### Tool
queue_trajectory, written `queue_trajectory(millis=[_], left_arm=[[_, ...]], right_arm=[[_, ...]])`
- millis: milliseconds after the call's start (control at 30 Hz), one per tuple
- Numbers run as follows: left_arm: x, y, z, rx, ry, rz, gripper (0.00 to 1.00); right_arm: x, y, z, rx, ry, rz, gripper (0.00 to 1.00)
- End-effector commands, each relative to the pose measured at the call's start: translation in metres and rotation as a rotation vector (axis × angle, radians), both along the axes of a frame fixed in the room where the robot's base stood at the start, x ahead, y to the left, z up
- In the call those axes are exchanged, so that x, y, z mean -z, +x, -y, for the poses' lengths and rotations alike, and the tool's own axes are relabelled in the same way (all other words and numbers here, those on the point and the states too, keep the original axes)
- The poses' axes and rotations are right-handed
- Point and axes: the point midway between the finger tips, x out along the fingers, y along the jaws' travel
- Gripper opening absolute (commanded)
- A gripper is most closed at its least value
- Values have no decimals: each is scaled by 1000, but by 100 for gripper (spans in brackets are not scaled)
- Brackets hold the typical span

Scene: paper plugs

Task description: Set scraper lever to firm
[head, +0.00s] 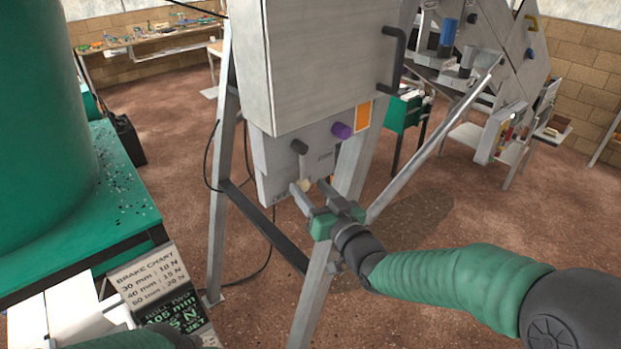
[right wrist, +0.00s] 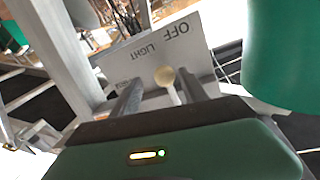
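The scraper lever shows as a pale cream round knob (right wrist: 165,76) on a short stem in the right wrist view, and as a small pale tip (head: 305,185) in the head view. A light grey plate (right wrist: 150,55) behind it reads OFF and LIGHT; a third word is partly hidden by a finger. I cannot tell which mark the lever points at. My right gripper (head: 312,190) is open, its two fingers apart on either side of the lever in the right wrist view (right wrist: 158,90). Contact is not clear. My left gripper is out of view; only part of that arm shows.
A grey cabinet (head: 325,60) on metal legs stands above the lever, with a dark knob (head: 300,147) and a purple knob (head: 342,130) close by. A green drum (head: 45,110) is at left. A brake chart sign (head: 150,275) stands at lower left.

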Motion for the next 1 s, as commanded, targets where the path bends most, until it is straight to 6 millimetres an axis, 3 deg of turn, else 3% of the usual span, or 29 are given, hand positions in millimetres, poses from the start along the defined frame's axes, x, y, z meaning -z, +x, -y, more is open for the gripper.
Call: queue_trajectory(millis=[133, 400, 800, 1000], left_arm=[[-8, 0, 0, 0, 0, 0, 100], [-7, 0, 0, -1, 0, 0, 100], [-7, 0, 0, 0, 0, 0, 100], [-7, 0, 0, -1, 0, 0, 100]], right_arm=[[0, 15, -7, 0, 1, -3, 52], [1, 16, -1, 1, 3, -1, 52], [1, 17, -1, 5, 3, -1, 0], [1, 18, -1, 5, 3, -1, 0]])
